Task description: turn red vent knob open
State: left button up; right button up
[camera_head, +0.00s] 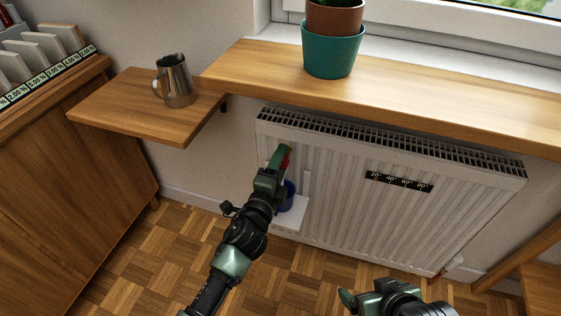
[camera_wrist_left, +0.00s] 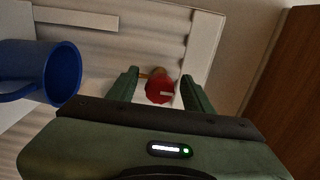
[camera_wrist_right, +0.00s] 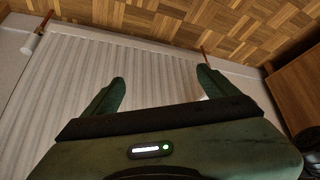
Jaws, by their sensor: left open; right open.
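The red vent knob (camera_wrist_left: 160,90) is on the left end of the white radiator (camera_head: 340,200). In the left wrist view it lies between the two open fingers of my left gripper (camera_wrist_left: 160,88), with a visible gap on each side. In the head view the knob (camera_head: 286,158) shows as a small red patch, partly hidden by my left gripper (camera_head: 279,160). My right gripper (camera_head: 363,296) is open and empty, low in front of the radiator; its fingers also show in the right wrist view (camera_wrist_right: 160,85).
A blue mug (camera_wrist_left: 50,75) is close beside my left gripper, on a small white shelf (camera_head: 292,217) at the radiator. A wooden sill (camera_head: 400,92) with a teal pot (camera_head: 332,52) overhangs above. A metal jug (camera_head: 176,80) stands on a side shelf (camera_head: 130,118). Parquet floor is clear below.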

pick_arm(q)
jog(key=shift+s, duration=0.2)
jog(key=p+v, duration=0.1)
jog(key=v, duration=0.6)
jog(key=shift+s+a, duration=0.15)
pick_arm(e)
jog(key=s+d+f+g, duration=0.1)
jog(key=s+g, duration=0.2)
jog(key=s, duration=0.2)
jog(key=shift+s+d+f+h, duration=0.25)
jog(key=shift+s+d+h, duration=0.1)
jog(key=shift+s+h, duration=0.05)
